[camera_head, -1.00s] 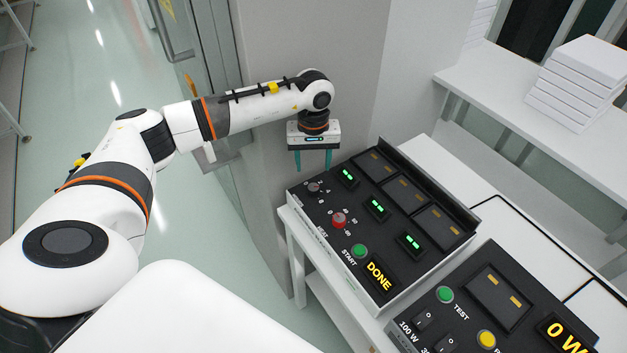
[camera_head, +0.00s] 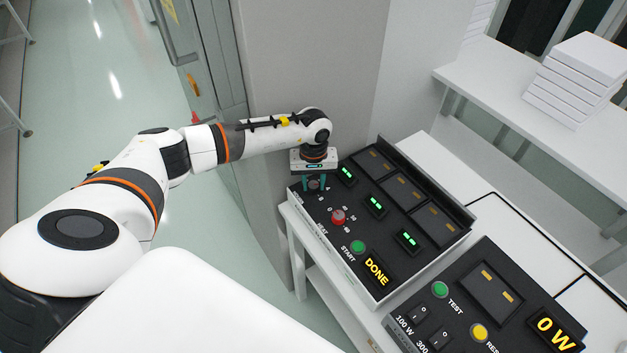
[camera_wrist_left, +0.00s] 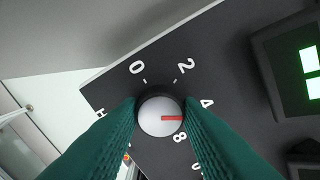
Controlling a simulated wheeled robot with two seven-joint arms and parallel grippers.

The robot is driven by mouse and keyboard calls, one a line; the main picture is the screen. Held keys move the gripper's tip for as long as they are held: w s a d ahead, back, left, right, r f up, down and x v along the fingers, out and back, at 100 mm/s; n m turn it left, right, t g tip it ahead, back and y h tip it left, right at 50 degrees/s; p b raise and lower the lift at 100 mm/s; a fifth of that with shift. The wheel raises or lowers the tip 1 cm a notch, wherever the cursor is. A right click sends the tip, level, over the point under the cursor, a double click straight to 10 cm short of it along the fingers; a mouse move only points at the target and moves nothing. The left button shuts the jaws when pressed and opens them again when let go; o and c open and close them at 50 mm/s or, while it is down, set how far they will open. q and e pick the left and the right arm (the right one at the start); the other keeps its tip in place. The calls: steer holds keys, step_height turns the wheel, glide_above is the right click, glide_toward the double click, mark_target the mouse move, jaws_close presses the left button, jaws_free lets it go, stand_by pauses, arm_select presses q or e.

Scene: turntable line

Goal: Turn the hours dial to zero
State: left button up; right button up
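The hours dial (camera_wrist_left: 158,115) is a round light grey knob with a dark rim and a red pointer. In the wrist view the pointer points right, below the 4, while the 0 is at upper left. In the head view the dial (camera_head: 314,185) is at the far left corner of the black panel, partly hidden. My left gripper (camera_wrist_left: 162,107) is over it, with green fingers on both sides against its rim; in the head view the left gripper (camera_head: 315,182) points down at the dial. My right gripper is not in view.
On the same panel are a red knob (camera_head: 338,217), a green START button (camera_head: 358,247), a DONE display (camera_head: 376,271) and several green-lit indicators. A second panel (camera_head: 462,318) with TEST button and 0 W display stands in front. A wall stands behind my left wrist.

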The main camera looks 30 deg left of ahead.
arm_select(q)
steer(key=c, duration=0.4)
